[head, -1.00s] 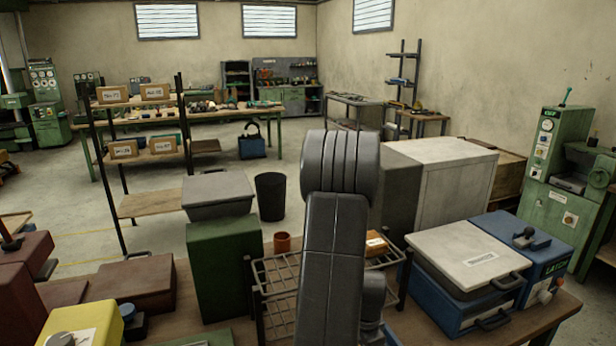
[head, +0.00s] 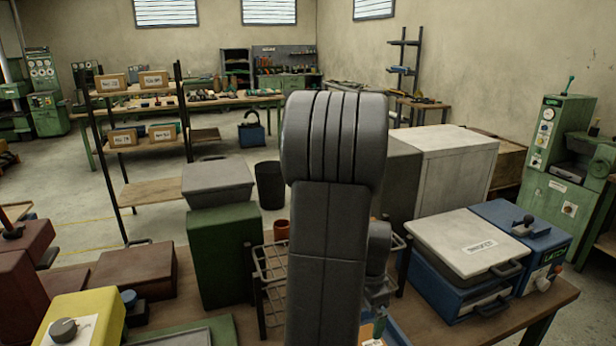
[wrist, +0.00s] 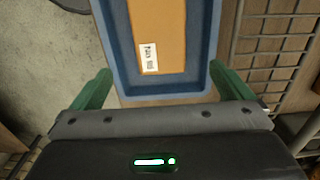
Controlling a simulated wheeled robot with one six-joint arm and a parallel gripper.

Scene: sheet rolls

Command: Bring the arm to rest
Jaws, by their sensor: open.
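My gripper (wrist: 160,70) is open in the wrist view, its two green fingers spread wide with nothing held between them. Beyond the fingers lies a blue tray (wrist: 118,72) holding an orange-brown box (wrist: 165,25) with a white label. I cannot tell how far the fingers are above the tray. In the head view my dark grey arm (head: 330,230) stands upright in the middle and hides much of what is behind it. Only a small part of the blue tray (head: 396,334) shows at the bottom, beside the arm.
A wire rack (head: 270,262) stands behind my arm. A blue case with a pale lid (head: 465,240) is on the right of the bench, a green box (head: 225,255) on the left, and a yellow box (head: 90,308) at front left. Wire mesh (wrist: 272,40) lies right of the tray.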

